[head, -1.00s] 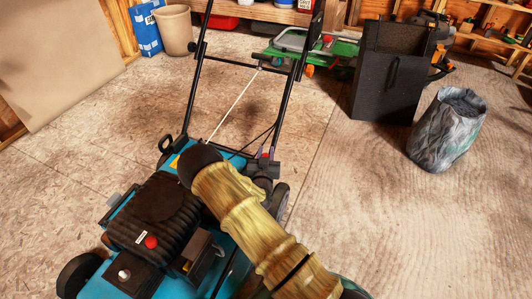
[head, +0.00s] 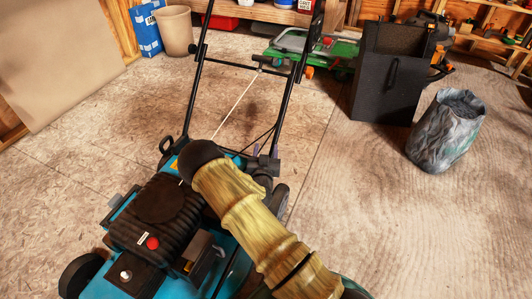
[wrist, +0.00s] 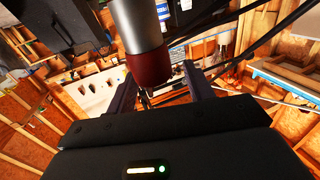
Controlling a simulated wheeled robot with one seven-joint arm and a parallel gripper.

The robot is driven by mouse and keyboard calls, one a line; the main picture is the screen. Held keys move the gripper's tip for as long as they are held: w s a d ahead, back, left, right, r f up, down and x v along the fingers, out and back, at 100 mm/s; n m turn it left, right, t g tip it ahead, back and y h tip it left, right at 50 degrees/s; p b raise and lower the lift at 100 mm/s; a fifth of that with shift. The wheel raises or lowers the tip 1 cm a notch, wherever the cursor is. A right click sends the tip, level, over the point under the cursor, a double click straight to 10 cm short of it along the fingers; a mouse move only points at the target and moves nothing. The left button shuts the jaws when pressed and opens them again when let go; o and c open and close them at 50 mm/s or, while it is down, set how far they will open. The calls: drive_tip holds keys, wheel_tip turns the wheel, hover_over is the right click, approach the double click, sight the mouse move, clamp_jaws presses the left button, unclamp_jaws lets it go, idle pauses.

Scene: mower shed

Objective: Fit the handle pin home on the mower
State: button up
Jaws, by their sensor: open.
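The teal mower (head: 225,243) stands at the lower left of the head view, with its black handle (head: 194,92) rising behind it. My gripper (head: 264,152) is beside the lower end of the handle's right bar. In the wrist view my gripper (wrist: 156,78) is open, its two fingers apart. A grey cylinder with a dark red end (wrist: 149,68), which looks like the handle pin, comes down from the top edge between the fingers. I cannot tell whether it touches them. The pin's seat is not clear in either view, and my arm covers part of the mower.
A black bin (head: 388,75) and a crumpled grey bag (head: 446,130) stand on the floor to the right. A beige bucket (head: 175,31) and a blue box (head: 145,30) are at the back left.

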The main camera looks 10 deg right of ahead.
wheel_tip(320, 180, up, 7)
drive_tip(key=p, duration=0.3)
drive_tip(key=shift+r, duration=0.2)
idle(0.5)
